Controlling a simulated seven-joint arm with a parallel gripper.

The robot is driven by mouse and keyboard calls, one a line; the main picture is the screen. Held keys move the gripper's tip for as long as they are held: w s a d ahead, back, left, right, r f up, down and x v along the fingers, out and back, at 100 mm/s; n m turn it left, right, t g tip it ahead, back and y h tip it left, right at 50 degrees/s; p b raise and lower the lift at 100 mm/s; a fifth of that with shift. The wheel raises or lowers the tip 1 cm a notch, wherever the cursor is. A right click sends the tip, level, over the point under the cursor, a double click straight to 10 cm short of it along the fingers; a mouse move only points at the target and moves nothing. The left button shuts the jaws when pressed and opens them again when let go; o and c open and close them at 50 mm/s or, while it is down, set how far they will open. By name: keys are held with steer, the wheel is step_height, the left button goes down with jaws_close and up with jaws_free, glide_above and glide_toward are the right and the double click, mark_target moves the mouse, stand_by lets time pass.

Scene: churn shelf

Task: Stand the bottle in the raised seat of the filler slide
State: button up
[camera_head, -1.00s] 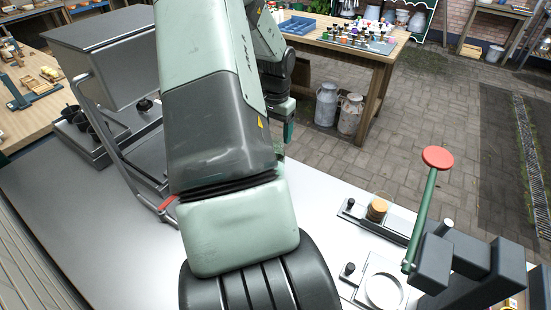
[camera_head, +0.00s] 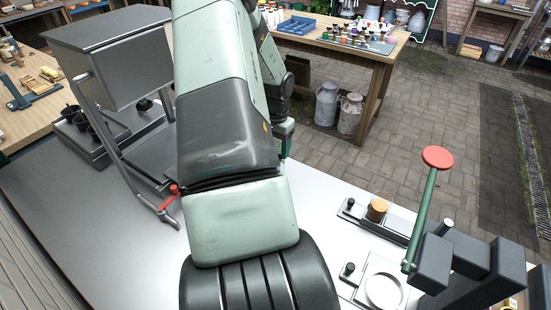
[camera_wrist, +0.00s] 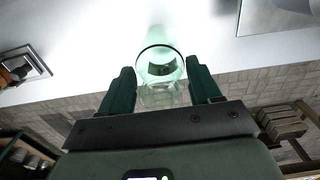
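A clear, pale-green glass bottle (camera_wrist: 162,92) is between the two dark green fingers of my gripper (camera_wrist: 160,82) in the wrist view. My arm hides the gripper and bottle in the head view. At the right of the metal bench, a plate with a pale round seat (camera_head: 384,291) and a small black knob stands below a dark grey frame. I take this for the filler slide, but cannot tell how high its seat is.
A green lever with a red knob (camera_head: 437,157) rises beside the seat. A cork-coloured round piece (camera_head: 377,210) sits on a rail behind it. A grey tank on a tube frame with a red handle (camera_head: 168,190) stands left. The left part of the bench (camera_head: 90,215) is bare.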

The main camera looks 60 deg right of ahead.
steer(key=shift+c, duration=1.4)
steer(key=shift+r, duration=0.45)
steer(key=c, duration=0.5)
steer(key=shift+r, duration=0.25)
jaws_close()
steer(key=shift+r, duration=0.8)
